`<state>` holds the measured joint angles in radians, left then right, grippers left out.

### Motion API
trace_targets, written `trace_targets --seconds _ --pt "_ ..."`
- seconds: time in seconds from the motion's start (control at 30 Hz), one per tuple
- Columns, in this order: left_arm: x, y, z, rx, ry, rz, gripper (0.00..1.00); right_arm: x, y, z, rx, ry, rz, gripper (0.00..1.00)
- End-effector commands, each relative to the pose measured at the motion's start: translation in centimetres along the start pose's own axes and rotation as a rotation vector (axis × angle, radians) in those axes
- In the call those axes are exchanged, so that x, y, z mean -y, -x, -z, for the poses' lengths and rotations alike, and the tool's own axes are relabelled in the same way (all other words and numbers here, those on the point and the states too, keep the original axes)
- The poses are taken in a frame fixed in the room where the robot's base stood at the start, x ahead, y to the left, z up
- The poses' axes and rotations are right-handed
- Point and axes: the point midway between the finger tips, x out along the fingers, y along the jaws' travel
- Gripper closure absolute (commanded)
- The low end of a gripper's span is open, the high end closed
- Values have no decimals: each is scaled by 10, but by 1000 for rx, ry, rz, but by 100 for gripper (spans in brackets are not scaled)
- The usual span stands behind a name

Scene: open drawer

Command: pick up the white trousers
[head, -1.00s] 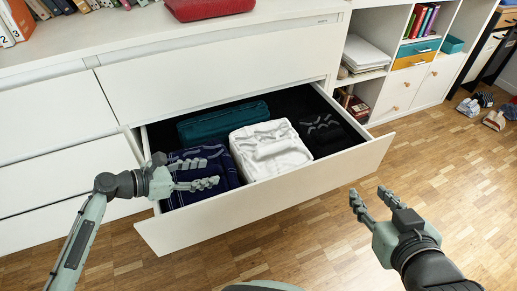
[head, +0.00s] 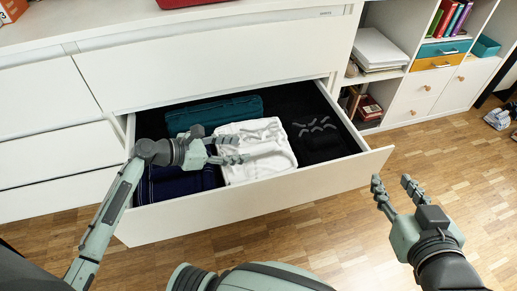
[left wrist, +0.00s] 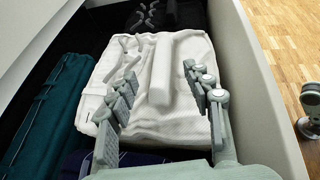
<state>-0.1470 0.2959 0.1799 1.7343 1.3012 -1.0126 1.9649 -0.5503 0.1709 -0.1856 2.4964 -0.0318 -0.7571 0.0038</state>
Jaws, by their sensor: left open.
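The white trousers (head: 262,157) lie folded in the open drawer (head: 270,203), between dark clothing on both sides; they fill the middle of the left wrist view (left wrist: 172,120). My left gripper (head: 242,149) is open over their left part. In the left wrist view its two fingers (left wrist: 165,92) are spread above the white cloth, with nothing held between them. I cannot tell whether the fingertips touch the cloth. My right gripper (head: 392,190) is open and empty, outside the drawer at the right, above the floor.
Navy folded clothing (head: 180,182) lies under my left wrist. A teal folded garment (head: 213,112) is at the back left, and black clothing (head: 318,141) is at the right. The drawer front and side walls bound the space. Wood floor (head: 330,225) is clear at the right.

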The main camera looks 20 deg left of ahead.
Motion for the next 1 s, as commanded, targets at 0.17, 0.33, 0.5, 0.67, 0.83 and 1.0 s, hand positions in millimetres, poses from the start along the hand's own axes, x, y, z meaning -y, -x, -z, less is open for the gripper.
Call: trace_targets --seconds 0.17,0.33,0.5,0.67,0.83,1.0 --pt "1 -16 -2 2 -1 1 50 8 -1 15 -77 -7 16 60" --pt "2 -38 -5 2 -1 -1 50 20 1 43 -211 -22 43 60" --pt "2 -53 -5 0 0 0 50 28 6 62 -300 -33 61 60" --pt "2 -55 -5 -1 0 -1 50 29 7 67 -319 -35 64 60" --pt "2 -55 -5 -1 0 -1 56 29 7 67 -318 -35 63 60" --pt "2 -55 -5 -1 0 -1 77 29 7 66 -317 -35 63 60"
